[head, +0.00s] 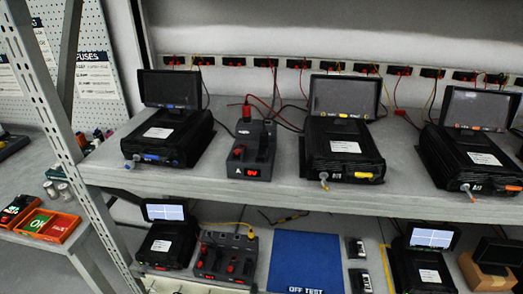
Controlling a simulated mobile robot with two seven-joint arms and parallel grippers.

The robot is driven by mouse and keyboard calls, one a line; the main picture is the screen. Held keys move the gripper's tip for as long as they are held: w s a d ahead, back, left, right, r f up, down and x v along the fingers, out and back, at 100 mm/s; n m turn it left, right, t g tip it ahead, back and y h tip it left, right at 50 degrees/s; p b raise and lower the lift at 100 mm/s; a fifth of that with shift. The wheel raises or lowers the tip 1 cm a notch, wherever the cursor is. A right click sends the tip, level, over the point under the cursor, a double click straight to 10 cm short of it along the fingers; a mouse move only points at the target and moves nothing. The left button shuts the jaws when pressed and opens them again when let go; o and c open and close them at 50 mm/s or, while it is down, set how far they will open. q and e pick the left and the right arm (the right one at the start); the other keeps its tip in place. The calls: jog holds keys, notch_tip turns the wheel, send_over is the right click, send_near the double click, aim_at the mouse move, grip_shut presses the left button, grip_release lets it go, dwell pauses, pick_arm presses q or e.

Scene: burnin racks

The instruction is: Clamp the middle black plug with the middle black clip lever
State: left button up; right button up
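Three black units with raised screens stand on the upper shelf. The middle black unit (342,140) has a pale cable end (324,182) hanging at its front left and a yellow part (369,177) at its front right. The left unit (168,137) has blue front parts; the right unit (466,155) has orange ones. A plug or clip lever coloured black cannot be made out at this size. Neither of my grippers is in view.
A black box with red parts (252,150) stands left of the middle unit. The lower shelf holds a unit (168,243), a plug box (226,255), a blue mat (305,262) and more units. A rack post (62,138) stands left. Orange trays (62,226) lie beyond it.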

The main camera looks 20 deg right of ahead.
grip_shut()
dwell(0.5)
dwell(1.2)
